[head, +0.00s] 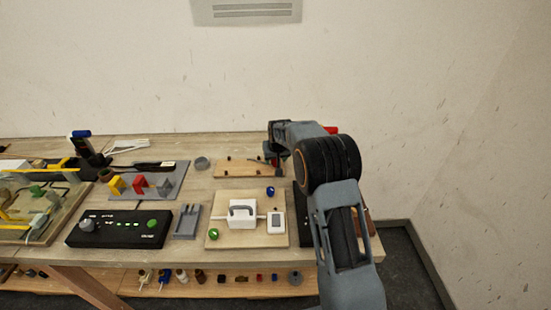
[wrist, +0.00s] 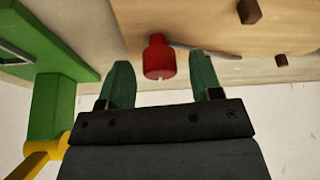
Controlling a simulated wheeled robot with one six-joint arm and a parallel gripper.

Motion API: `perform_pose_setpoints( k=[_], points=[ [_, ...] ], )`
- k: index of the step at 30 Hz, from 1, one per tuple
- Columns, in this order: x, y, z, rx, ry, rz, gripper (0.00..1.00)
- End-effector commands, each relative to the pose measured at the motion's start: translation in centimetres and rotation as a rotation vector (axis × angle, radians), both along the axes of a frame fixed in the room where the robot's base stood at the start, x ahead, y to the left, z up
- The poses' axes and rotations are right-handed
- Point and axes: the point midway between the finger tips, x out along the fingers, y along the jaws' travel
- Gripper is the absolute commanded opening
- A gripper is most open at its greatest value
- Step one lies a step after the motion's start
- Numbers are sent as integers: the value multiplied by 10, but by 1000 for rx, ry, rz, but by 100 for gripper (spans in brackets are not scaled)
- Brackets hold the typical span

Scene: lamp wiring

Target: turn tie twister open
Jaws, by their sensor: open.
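A red cylindrical knob (wrist: 159,58) with a small pale mark shows in the wrist view, and it looks like the tie twister. A thin grey rod runs rightward from behind it along a wooden board (wrist: 200,22). My gripper (wrist: 161,80) has its two green fingers spread, one on each side of the knob in the picture. No contact is visible, and I cannot tell the depth between fingers and knob. In the head view my gripper (head: 275,165) is over the right end of the wooden board (head: 235,171).
A green stand with a yellow part (wrist: 52,115) is close to the left in the wrist view. Brown pegs (wrist: 249,11) stick out of the board. In the head view, a board with a white box (head: 242,214) and a black control panel (head: 120,228) lie nearer on the bench.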

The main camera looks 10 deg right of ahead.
Motion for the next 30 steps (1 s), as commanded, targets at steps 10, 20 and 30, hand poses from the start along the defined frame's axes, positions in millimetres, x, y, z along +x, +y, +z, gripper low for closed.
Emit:
perform_pose_setpoints(
  k=[10, 20, 30],
  points=[
    [-16, 0, 42, 0, -5, 0, 59],
    [-41, -1, 100, 0, -3, 0, 59],
    [-52, -1, 126, 0, 0, 0, 59]
  ],
)
